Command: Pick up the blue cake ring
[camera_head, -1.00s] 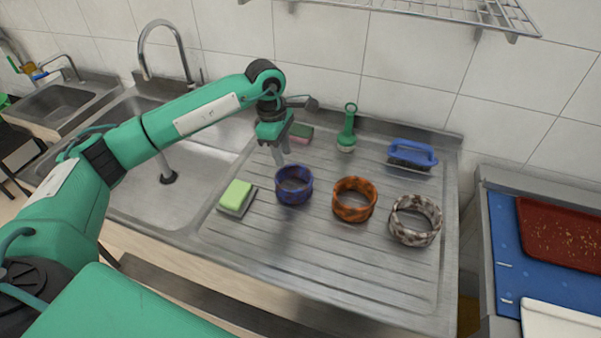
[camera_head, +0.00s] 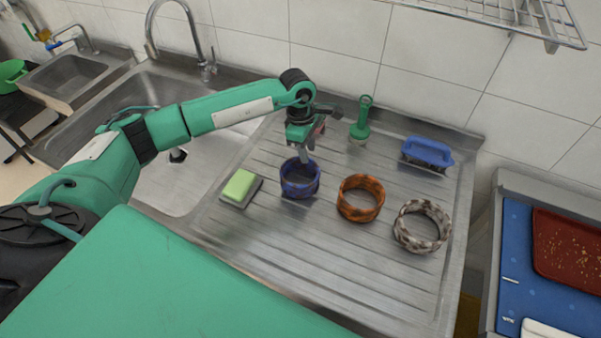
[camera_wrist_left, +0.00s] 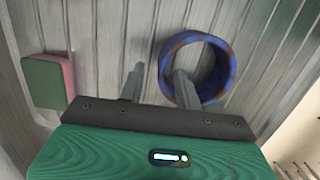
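The blue cake ring (camera_head: 300,188), blue mottled with brown, stands on the ribbed steel drainboard (camera_head: 300,245). My left gripper (camera_head: 304,156) is just above the ring, fingers pointing down. In the left wrist view the fingers of my left gripper (camera_wrist_left: 159,70) are apart with nothing between them that I can see gripped. One finger overlaps the near wall of the blue ring (camera_wrist_left: 226,62) and the other is outside it. I cannot tell whether either finger touches the ring. My right gripper is not in view.
An orange-brown ring (camera_head: 360,199) and a grey-white ring (camera_head: 422,226) stand to the right. A green sponge (camera_head: 240,186) lies left of the blue ring. A green brush (camera_head: 361,121) and a blue-handled brush (camera_head: 427,152) are behind. A pink-green sponge (camera_wrist_left: 48,82) lies nearby.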

